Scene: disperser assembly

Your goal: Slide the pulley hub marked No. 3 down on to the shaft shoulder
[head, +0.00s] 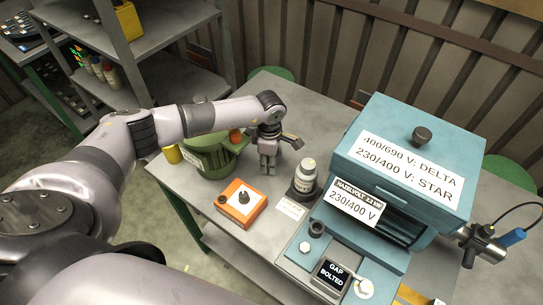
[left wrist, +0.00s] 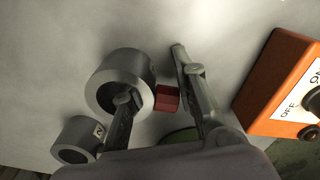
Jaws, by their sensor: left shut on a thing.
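My left gripper (head: 268,168) points down over the table in the head view, behind the orange switch box. In the left wrist view its two fingers (left wrist: 152,72) are spread around a large grey hollow ring (left wrist: 104,73). One finger crosses the front of the ring's bore; the exact contact is hard to see. A smaller grey ring (left wrist: 78,140) with a small white mark sits beside it; I cannot read the mark surely. A red piece (left wrist: 167,98) shows between the ring and the other finger. I cannot make out the shaft shoulder. My right gripper is not in view.
The orange switch box (head: 240,204) stands in front of the gripper, a green pot (head: 213,163) to its left. A bottle (head: 306,172) on a dark base stands to its right, before the large teal machine (head: 408,150). Bare table (head: 300,100) lies behind the gripper.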

